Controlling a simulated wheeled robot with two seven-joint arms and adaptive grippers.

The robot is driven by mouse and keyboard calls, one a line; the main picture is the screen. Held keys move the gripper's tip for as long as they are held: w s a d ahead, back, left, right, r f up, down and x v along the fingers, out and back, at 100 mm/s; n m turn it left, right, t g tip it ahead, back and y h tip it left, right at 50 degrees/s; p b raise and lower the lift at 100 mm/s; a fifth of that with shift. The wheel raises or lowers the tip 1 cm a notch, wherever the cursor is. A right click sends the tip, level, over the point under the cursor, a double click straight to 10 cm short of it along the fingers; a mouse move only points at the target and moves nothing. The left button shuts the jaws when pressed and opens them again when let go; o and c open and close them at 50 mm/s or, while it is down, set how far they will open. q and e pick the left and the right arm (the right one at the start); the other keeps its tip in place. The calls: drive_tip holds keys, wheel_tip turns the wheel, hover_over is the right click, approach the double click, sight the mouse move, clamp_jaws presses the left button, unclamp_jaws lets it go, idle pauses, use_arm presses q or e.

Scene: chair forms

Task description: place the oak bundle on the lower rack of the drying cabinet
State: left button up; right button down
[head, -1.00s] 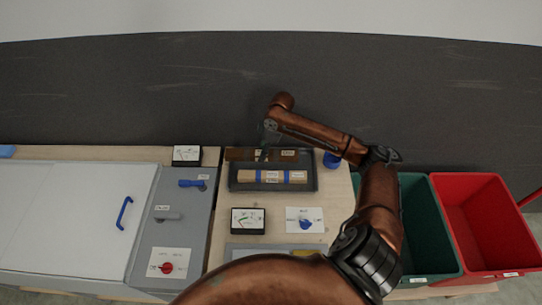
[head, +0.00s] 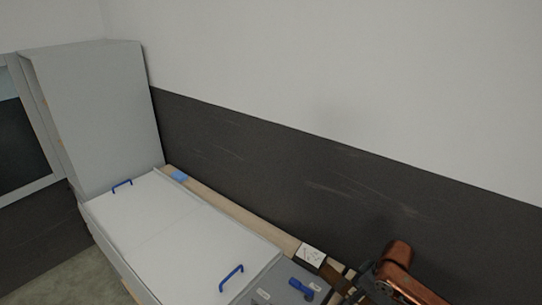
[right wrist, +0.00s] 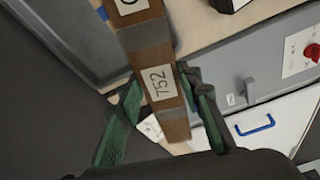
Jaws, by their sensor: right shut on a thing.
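A dark brown wooden bundle (right wrist: 150,70) with grey bands and a label reading 752 lies between the green fingertips of my right gripper (right wrist: 160,115) in the right wrist view. A second label on it is cut off at the top edge. In the head view my right gripper (head: 358,287) is at the bottom right, with the bundle partly hidden there. A tall grey cabinet (head: 95,115), apparently the drying cabinet, stands at the far left. Its racks do not show. My left gripper is not in view.
A long white-lidded box (head: 180,235) with blue handles lies between the cabinet and my gripper. A grey panel with a blue lever (head: 302,288) and a white-faced meter (head: 311,254) are beside my gripper. A blue block (head: 179,175) lies near the wall.

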drive_tip(key=s+a+r+m+h+b, duration=0.1)
drive_tip(key=s+a+r+m+b, duration=0.1)
drive_tip(key=a+m, duration=0.5)
drive_tip(key=shift+s+a+r+t+h, duration=0.4)
drive_tip(key=shift+s+a+r, duration=0.15)
drive_tip(key=shift+s+a, duration=0.45)
